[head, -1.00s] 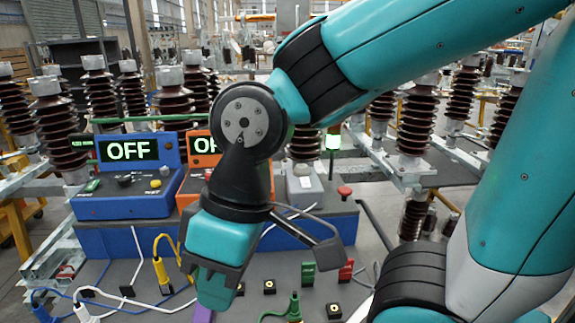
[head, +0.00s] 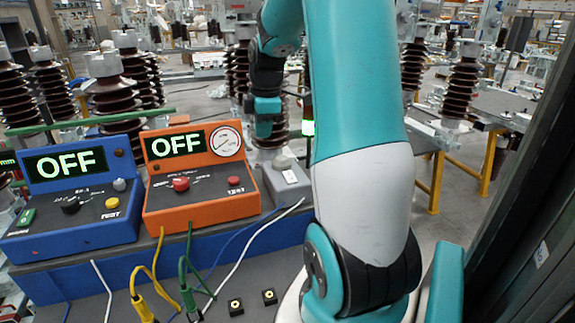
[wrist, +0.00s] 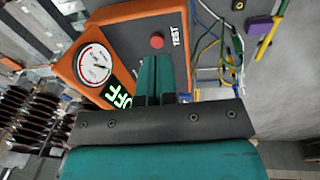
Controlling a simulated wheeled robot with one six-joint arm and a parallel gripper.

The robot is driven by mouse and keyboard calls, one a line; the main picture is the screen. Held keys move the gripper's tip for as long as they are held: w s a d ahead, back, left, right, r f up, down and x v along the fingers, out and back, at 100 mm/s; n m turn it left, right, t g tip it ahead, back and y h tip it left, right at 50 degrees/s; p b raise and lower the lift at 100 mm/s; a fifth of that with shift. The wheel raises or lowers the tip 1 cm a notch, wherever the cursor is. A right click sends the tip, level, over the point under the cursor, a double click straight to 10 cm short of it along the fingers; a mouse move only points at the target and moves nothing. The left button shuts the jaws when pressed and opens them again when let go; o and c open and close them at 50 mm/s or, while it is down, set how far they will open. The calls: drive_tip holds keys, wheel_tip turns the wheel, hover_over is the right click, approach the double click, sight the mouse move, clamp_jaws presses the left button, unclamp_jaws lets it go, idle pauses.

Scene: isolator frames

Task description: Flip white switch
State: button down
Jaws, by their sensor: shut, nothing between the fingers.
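A small grey box with a pale switch-like part on top (head: 284,160) stands just right of the orange unit in the head view. A small whitish knob (head: 119,184) sits on the blue unit's panel. I cannot tell which of these is the white switch. My gripper (head: 264,128) is up behind the grey box in the head view, partly beside my arm. In the wrist view its teal fingers (wrist: 154,62) are together and empty, in front of the orange unit (wrist: 110,45). The grey box is not clearly seen in the wrist view.
The blue unit (head: 75,222) and orange unit (head: 200,200) both read OFF. The orange unit has a gauge (head: 226,141) and a red test button (head: 234,181). Green, yellow and white cables run over the bench front. Brown insulators stand behind. A dark frame rises at right.

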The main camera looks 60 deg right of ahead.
approach(288, 173)
drive_tip(key=shift+n+g+h, duration=0.3)
drive_tip(key=f+p, duration=0.1)
drive_tip(key=f, duration=0.1)
drive_tip(key=f+p, duration=0.2)
drive_tip(key=f, duration=0.1)
drive_tip(key=w+f+p, duration=0.1)
drive_tip(key=f, duration=0.1)
drive_tip(key=shift+w+f, duration=0.15)
drive_tip(key=shift+f, duration=0.1)
